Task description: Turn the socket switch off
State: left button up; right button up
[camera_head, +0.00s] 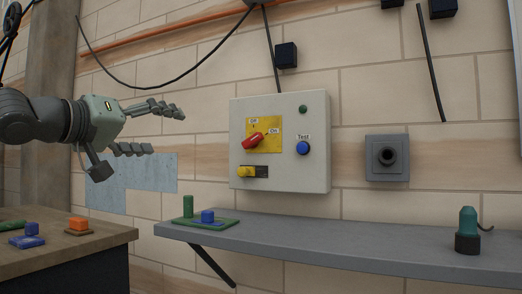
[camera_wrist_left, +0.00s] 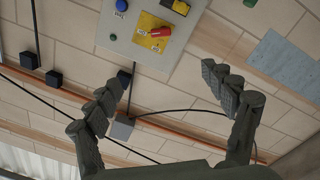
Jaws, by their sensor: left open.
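The switch box (camera_head: 315,150) is a light grey panel on the brick wall. Its red rotary switch (camera_head: 253,140) sits on a yellow plate (camera_head: 272,147) marked Off and On, with its handle slanting towards On. The red switch also shows near the top of the left wrist view (camera_wrist_left: 159,32). My left gripper (camera_head: 168,129) is open and empty, left of the box and apart from it. In the left wrist view its two fingers (camera_wrist_left: 167,80) are spread wide, with the box beyond them. My right gripper is not in view.
A grey wall socket (camera_head: 387,158) is to the right. Below is a grey shelf (camera_head: 340,245) with a green plug (camera_head: 467,229). A wooden table (camera_head: 100,246) holds coloured blocks.

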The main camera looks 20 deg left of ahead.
aim_at(252, 141)
jog(key=i+l, duration=0.1)
jog(key=i, duration=0.9)
